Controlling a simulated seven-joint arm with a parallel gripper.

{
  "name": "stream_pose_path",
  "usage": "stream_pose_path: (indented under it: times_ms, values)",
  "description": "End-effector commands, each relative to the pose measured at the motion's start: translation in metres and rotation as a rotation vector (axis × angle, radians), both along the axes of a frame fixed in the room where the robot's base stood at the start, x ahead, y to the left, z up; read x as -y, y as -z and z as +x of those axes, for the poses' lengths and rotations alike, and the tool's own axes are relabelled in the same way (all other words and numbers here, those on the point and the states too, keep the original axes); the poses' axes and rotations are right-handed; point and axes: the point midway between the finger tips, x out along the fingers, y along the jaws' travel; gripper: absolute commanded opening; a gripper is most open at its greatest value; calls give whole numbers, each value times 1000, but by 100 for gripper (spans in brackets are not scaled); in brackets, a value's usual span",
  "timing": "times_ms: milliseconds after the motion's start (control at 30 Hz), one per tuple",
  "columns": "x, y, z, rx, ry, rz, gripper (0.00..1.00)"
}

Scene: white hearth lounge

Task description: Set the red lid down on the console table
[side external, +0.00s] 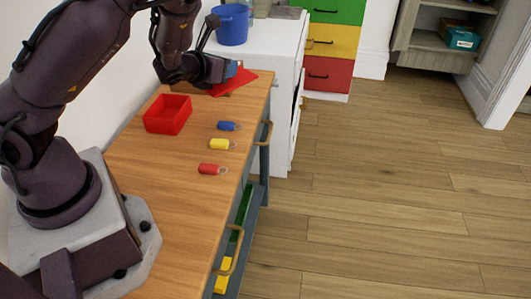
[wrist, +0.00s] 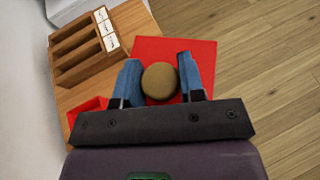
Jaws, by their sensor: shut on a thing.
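The red lid (side external: 238,80) is a flat red square with a round tan knob (wrist: 160,83); it also shows in the wrist view (wrist: 148,47). My gripper (side external: 229,72) is shut on the knob, with a blue finger on each side of it in the wrist view (wrist: 158,62). The lid is at the far end of the wooden console table (side external: 165,180). In the wrist view its right part overlaps the table's edge and the floor. I cannot tell whether the lid touches the tabletop.
A red open box (side external: 167,114) stands on the table, nearer than the lid. Blue (side external: 228,126), yellow (side external: 220,144) and red (side external: 212,169) key tags lie along the right side. A wooden slotted organizer (wrist: 88,47) stands left of the lid. The near tabletop is clear.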

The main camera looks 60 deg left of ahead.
Motion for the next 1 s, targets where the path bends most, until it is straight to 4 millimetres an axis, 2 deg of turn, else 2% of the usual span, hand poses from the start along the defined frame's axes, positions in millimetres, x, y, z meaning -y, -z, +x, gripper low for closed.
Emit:
stream_pose_path:
  times_ms: [33,200,300,433,600,767,867,967,1000]
  values:
    - [31,-6,12,6,83,-3,13]
    - [111,-21,32,4,286,-2,13]
    - [142,-28,36,3,357,0,13]
    - [164,-33,38,0,404,0,13]
    - [172,-33,38,0,421,1,13]
    - [167,-33,38,0,412,1,13]
    - [149,-29,37,-2,370,2,13]
    - [113,-21,32,-5,292,3,13]
    - [95,-17,29,-6,250,4,13]
